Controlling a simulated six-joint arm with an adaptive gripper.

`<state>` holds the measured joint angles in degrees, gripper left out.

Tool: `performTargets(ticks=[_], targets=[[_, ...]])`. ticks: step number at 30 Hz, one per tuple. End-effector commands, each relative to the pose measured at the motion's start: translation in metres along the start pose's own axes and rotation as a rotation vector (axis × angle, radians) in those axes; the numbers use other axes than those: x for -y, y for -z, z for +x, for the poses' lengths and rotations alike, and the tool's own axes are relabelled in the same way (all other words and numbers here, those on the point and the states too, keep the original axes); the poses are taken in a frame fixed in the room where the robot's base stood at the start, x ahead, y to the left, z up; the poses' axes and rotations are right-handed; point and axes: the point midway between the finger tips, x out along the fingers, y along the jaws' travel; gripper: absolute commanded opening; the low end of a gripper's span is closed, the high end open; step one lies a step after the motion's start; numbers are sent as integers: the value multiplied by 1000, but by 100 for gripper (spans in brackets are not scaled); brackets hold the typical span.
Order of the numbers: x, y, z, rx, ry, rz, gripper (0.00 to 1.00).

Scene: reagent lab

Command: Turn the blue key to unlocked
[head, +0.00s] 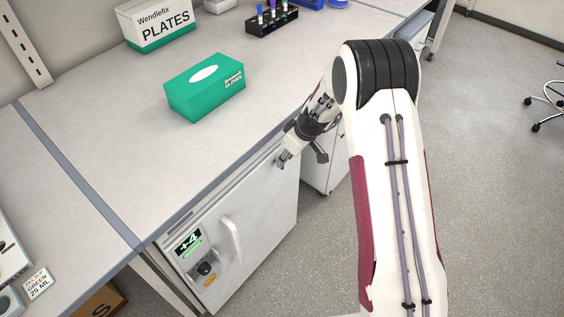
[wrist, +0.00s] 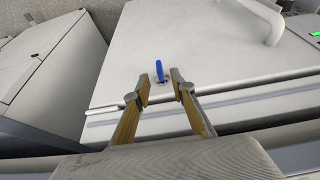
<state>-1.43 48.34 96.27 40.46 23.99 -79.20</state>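The blue key (wrist: 159,70) sticks out of a round lock on the white fridge door in the wrist view. It lies between and slightly beyond my gripper's fingertips (wrist: 160,84). The fingers are apart, with a gap on both sides of the key, and do not touch it. In the head view my gripper (head: 282,160) is at the upper right corner of the fridge door (head: 255,215), under the bench edge. The key is too small there to make out clearly.
The door has a white handle (head: 231,240) and a green "+4" display (head: 188,242). A green glove box (head: 205,88), a PLATES box (head: 158,25) and a tube rack (head: 271,22) stand on the bench (head: 110,140). The bench edge runs just above the door.

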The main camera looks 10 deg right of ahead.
Motion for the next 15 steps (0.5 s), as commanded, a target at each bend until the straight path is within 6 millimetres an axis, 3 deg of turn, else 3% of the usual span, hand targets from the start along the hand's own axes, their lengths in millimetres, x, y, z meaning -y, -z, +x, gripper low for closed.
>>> performTargets(ticks=[6,15], targets=[[0,0,23,1,0,-1,24],[0,0,40,1,0,-2,24]])
